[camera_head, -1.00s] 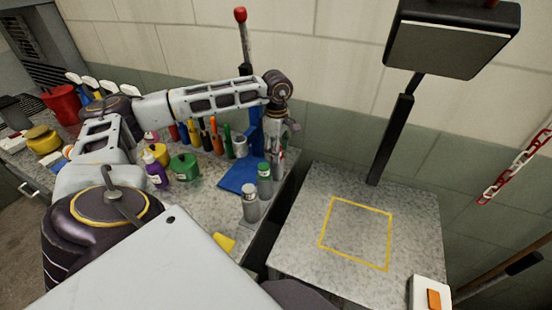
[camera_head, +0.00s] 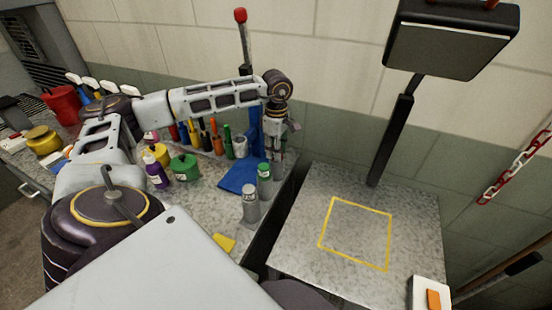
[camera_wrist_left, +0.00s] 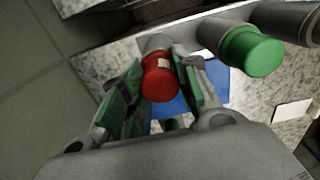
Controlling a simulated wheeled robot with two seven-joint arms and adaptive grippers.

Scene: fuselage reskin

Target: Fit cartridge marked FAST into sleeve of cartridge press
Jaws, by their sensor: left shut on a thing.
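My left gripper (camera_head: 277,158) is at the right rear of the bench, just behind a green-capped cartridge (camera_head: 264,174). In the left wrist view, the green-padded fingers (camera_wrist_left: 160,68) are shut on a red-capped cartridge (camera_wrist_left: 159,84). The green-capped cartridge (camera_wrist_left: 252,52) stands to its right there. A grey cartridge (camera_head: 250,204) stands in front of the green-capped one. No marking can be read, so I cannot tell which is FAST. A blue post with a red-knobbed lever (camera_head: 240,15), probably the press, rises behind my left forearm; its sleeve is not distinguishable. My right gripper is out of view.
A green pot (camera_head: 184,166), a purple bottle (camera_head: 155,172) and several coloured tools stand further left. A gap separates the bench from a table with an empty yellow square (camera_head: 356,232).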

